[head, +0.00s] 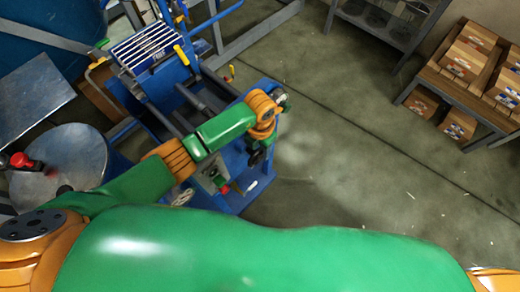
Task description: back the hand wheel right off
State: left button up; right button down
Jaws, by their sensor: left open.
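My left arm reaches in from the left over a blue machine (183,97) with dark parallel bars. My left gripper (257,157) is open and hangs at the machine's near right end, beside its blue end part. The fingers are small and dark, and I cannot tell whether they touch anything. I cannot clearly make out the hand wheel; my wrist and forearm cover much of this end. A grey round part (182,197) shows low on the machine, just above my green arm link, but I cannot tell whether it is the wheel. My right gripper is out of view.
A round metal drum top (62,165) with a red-handled part (22,161) is at left. A slatted rack (146,47) tops the machine's far end. A shelf of boxes (470,68) stands at right. The floor (370,160) between is clear.

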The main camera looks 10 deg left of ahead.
aim_at(260, 154)
pick_arm(q)
jog(key=f, duration=0.3)
jog(key=shift+s+b, duration=0.2)
jog(key=shift+b, duration=0.1)
jog(key=shift+w+f, duration=0.15)
jog(key=shift+f, duration=0.25)
grip_shut()
jog(key=p, duration=0.1)
jog(key=r+t+p, duration=0.1)
jog(key=shift+s+a+h+p, duration=0.2)
jog(key=shift+h+p, duration=0.2)
jog(key=shift+w+f+t+h, duration=0.15)
jog(key=shift+t+h, duration=0.25)
jog(key=shift+t, duration=0.2)
jog(key=shift+d+f+t+h, duration=0.1)
jog(key=shift+d+t+h, duration=0.1)
jog(key=shift+t+h, duration=0.4)
grip_release()
